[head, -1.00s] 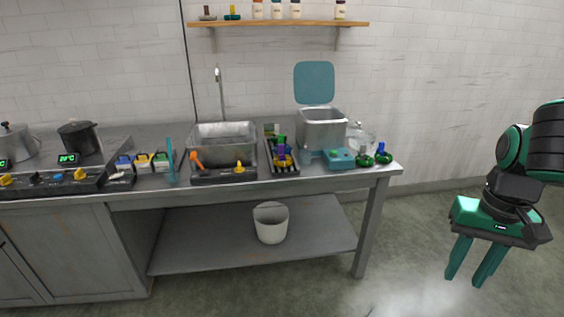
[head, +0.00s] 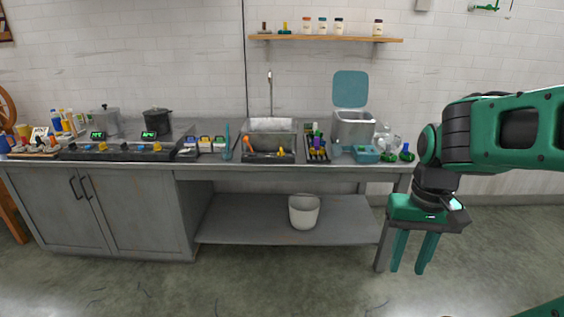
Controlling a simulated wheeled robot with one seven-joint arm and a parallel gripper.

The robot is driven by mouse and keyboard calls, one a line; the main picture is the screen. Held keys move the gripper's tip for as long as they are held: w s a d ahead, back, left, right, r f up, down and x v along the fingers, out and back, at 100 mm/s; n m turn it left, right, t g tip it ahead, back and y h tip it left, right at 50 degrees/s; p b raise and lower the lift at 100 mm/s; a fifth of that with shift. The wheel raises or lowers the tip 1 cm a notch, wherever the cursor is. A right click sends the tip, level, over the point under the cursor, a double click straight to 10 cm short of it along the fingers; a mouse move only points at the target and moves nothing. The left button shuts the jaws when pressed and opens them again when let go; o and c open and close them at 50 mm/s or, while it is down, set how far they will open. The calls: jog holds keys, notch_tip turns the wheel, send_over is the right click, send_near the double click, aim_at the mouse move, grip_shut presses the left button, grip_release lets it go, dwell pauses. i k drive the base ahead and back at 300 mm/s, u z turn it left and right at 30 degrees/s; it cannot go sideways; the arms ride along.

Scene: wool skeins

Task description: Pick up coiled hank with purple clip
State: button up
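A dark rack (head: 327,160) on the counter holds small items in several colours, among them a purple one (head: 316,141). It is too small to tell whether this is a clip on a coiled hank. Two dark green coiled bundles (head: 389,156) lie at the counter's right end; the right one (head: 406,156) has a green-blue top, and I see no purple on them. My gripper (head: 409,266) hangs pointing down in front of the counter's right end, below counter height. Its two green fingers are apart with nothing between them.
A metal sink (head: 271,128), a steel bin with a raised teal lid (head: 351,90) and a teal box (head: 366,155) crowd the counter. Clear jars (head: 386,138) stand behind the bundles. A white bucket (head: 304,212) sits on the lower shelf.

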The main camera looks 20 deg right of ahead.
aim_at(316, 150)
jog(key=u, duration=0.6)
jog(key=k, duration=0.8)
jog(key=u, duration=0.55)
jog(key=i, duration=1.85)
jog(key=z, duration=1.35)
jog(key=i, duration=1)
jog(key=z, duration=0.6)
